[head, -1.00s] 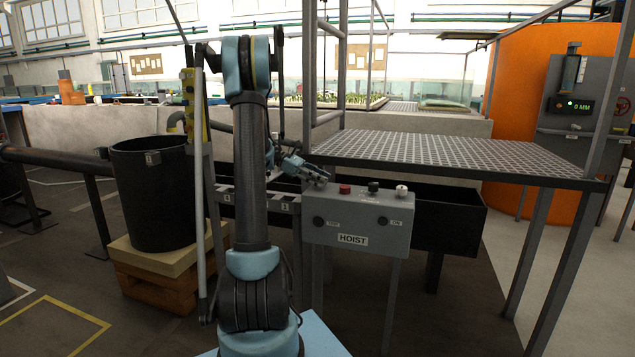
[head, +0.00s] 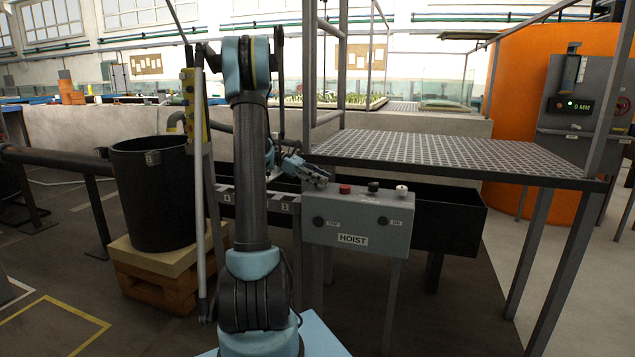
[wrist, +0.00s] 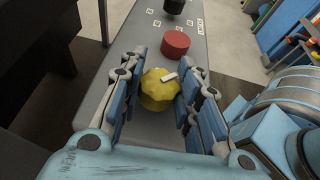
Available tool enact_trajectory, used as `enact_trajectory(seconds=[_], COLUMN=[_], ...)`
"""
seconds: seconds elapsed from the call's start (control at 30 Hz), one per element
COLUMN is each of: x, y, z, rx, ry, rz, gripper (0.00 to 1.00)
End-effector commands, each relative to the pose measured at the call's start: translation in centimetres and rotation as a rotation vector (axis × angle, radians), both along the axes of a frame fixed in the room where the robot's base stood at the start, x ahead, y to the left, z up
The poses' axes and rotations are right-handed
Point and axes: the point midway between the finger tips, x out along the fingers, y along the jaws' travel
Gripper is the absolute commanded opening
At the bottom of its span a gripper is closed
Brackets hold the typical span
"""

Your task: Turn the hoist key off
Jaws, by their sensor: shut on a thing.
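The grey hoist control box (head: 358,222) stands on a post, with a HOIST label on its front. My gripper (head: 318,178) is at the left end of its top. In the wrist view my gripper (wrist: 162,78) is shut on a yellow scalloped knob (wrist: 157,101), one finger on each side. A white pointer bar on the knob points up and to the right. The knob is hidden behind my gripper in the head view. Farther along the top are a red button (head: 345,189), a black control (head: 373,187) and a pale key-like control (head: 402,191).
A metal grating platform (head: 450,150) lies behind and right of the box, above a dark trough (head: 450,230). A black bin (head: 152,195) stands on a pallet at left. A grey panel (head: 580,105) reads 0 MM.

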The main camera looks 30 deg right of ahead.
Motion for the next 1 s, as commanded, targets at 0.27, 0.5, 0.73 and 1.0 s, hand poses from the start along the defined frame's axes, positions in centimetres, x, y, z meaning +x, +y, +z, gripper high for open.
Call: enact_trajectory(seconds=[0.27,0.5,0.73,1.0], x=[0.07,0.06,0.03,0.14], y=[-0.04,-0.05,-0.03,0.10], z=[0.05,0.05,0.02,0.08], rx=[-0.001,-0.001,0.000,0.000], ry=[0.000,0.000,0.000,0.000], rz=[0.002,0.001,0.001,0.000], gripper=[0.07,0.07,0.51,0.51])
